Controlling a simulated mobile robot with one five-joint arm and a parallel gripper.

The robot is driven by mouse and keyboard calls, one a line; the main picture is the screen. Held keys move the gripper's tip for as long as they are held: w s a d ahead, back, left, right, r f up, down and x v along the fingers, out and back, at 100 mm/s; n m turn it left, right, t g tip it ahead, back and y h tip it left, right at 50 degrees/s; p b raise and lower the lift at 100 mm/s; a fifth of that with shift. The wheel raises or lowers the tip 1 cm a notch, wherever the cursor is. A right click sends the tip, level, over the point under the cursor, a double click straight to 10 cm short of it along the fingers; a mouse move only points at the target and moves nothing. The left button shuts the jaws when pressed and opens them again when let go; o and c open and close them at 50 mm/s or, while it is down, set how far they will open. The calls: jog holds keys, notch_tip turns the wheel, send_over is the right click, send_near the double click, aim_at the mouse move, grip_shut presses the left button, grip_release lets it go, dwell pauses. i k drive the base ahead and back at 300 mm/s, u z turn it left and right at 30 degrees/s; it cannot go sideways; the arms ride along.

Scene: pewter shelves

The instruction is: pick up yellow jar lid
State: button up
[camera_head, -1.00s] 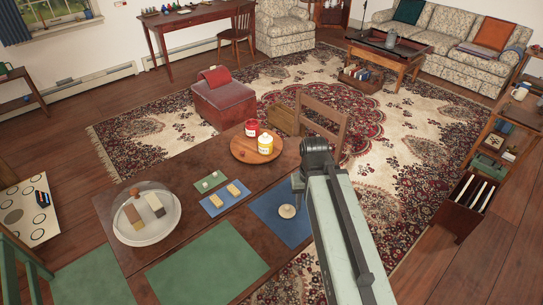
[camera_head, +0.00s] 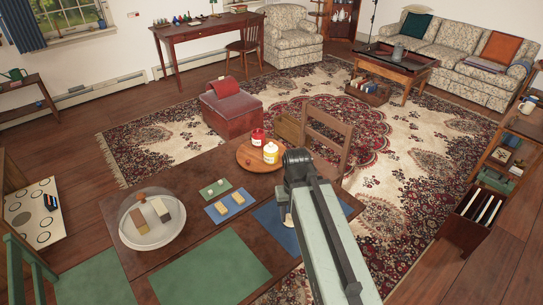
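The yellow jar (camera_head: 270,156) stands upright on a round wooden tray (camera_head: 243,163) at the far end of the dark wooden table. Its yellow lid (camera_head: 271,147) is on top. A red jar (camera_head: 257,136) stands just behind it to the left. My arm reaches in from the bottom right, its dark joint just right of the tray in the picture. My gripper (camera_head: 283,194) shows only as a small grey part left of the arm, above the table. Its fingers are mostly hidden behind the arm, so I cannot see whether it is open.
On the table (camera_head: 185,186) are a glass-domed plate (camera_head: 147,243) with blocks, a small green mat (camera_head: 216,189), a blue mat (camera_head: 230,206) with yellow blocks, and a larger blue mat (camera_head: 273,217) partly behind my arm. A wooden chair (camera_head: 327,137) stands at the far table end.

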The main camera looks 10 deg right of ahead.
aim_at(270, 148)
jog(key=u, duration=3.5)
jog(key=k, duration=1.65)
jog(key=z, duration=0.85)
jog(key=i, duration=1)
jog(key=u, duration=0.05)
